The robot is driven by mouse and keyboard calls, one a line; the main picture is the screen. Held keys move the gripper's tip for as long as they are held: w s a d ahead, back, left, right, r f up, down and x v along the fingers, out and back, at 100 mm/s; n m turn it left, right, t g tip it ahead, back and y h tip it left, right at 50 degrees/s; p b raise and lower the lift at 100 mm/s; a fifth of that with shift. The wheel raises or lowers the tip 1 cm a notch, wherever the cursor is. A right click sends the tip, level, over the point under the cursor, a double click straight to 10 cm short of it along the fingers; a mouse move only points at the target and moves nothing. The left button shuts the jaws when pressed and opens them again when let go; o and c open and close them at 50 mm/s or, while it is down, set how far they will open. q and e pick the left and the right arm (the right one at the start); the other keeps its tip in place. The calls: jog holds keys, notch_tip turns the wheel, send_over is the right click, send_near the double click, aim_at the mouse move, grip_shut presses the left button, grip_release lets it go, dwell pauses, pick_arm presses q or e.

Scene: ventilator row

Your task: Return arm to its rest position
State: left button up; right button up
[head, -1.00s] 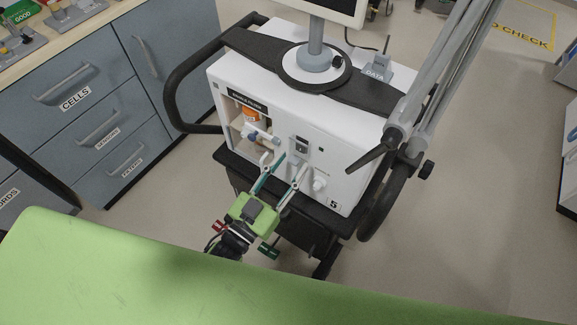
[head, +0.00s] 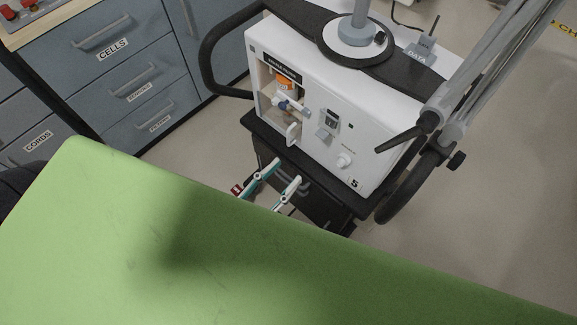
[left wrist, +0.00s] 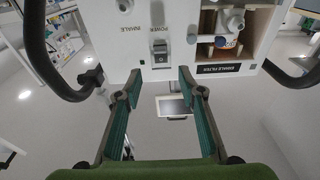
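My left gripper (head: 288,170) is in front of the white ventilator (head: 385,165) marked 5, low before its front edge. It is open, with nothing between its two teal-lined fingers. Its palm and the rest of the arm are hidden behind the green foreground in the head view. In the left wrist view, the open fingers (left wrist: 161,82) have a gap of clear space between them, below the ventilator's front panel (left wrist: 135,40). They look apart from the panel. My right gripper is in neither view.
The ventilator's power switch (head: 331,118) and open filter bay with an orange-labelled filter (head: 283,85) face the gripper. A black handle loop (head: 207,65) sticks out at the left. Blue-grey drawers (head: 110,60) stand at the left. The floor (head: 500,190) at the right is clear.

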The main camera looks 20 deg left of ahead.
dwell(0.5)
pick_arm(q)
jog(key=s+a+f+g+y, duration=0.2)
jog(key=f+g, duration=0.1)
jog(key=f, duration=0.8)
jog(key=s+a+f+n+g+y, duration=0.1)
jog(key=s+a+f+g, duration=0.1)
jog(key=f, duration=0.8)
jog(key=s+a+f+g+y, duration=0.1)
jog(key=s+f+g+y, duration=0.15)
jog(key=f, duration=0.85)
jog(key=s+a+f+g, duration=0.2)
jog(key=s+f+g, duration=0.3)
jog(key=s+f, duration=0.3)
jog(key=s+a+f+g+y, duration=0.1)
jog(key=s+a+f+g, duration=0.2)
jog(key=s+f, duration=0.5)
jog(key=s+g, duration=0.1)
jog(key=s, duration=0.2)
jog(key=shift+s+n+g, duration=0.35)
jog(key=shift+n, duration=0.05)
